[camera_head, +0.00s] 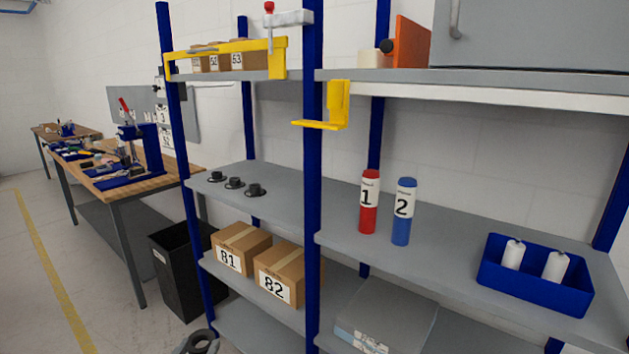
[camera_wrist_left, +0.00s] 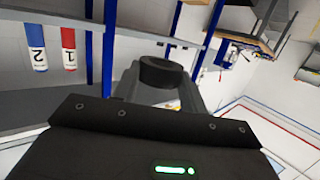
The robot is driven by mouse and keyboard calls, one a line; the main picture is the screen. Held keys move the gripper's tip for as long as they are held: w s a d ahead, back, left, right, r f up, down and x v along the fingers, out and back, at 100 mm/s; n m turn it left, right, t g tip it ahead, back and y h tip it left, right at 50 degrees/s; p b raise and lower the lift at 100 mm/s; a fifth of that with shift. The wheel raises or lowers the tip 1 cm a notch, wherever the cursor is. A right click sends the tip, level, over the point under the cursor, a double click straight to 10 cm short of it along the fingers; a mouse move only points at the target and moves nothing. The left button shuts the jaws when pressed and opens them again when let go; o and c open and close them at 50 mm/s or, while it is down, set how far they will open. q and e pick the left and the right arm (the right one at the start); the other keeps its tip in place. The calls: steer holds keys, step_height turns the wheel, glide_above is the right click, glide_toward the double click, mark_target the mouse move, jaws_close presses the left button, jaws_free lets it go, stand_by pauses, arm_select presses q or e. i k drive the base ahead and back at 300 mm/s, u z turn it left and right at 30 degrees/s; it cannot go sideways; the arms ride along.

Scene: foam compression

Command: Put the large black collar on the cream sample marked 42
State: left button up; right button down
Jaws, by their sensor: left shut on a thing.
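My left gripper (camera_wrist_left: 160,88) is shut on a black ring-shaped collar (camera_wrist_left: 162,71), which shows between its fingertips in the left wrist view. In the head view the left gripper (camera_head: 198,345) is only partly in the picture at the bottom edge, low in front of the shelving, with a dark round shape at its tip. I cannot pick out a cream sample marked 42. A small cream block (camera_head: 370,59) sits on the upper shelf beside an orange plate, with no readable number. My right gripper is not in view.
Several small black flanged pieces (camera_head: 234,183) sit on the middle shelf (camera_head: 285,205). Red bottle 1 (camera_head: 368,215), blue bottle 2 (camera_head: 402,225) and a blue tray (camera_head: 535,287) with white cylinders stand right. Boxes 81 and 82 are below. A workbench (camera_head: 150,181) with a blue press is left.

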mark_target(377, 50)
steer(key=u, duration=0.2)
steer(key=k, duration=0.4)
steer(key=z, duration=0.6)
steer(key=i, duration=0.75)
steer(key=z, duration=0.65)
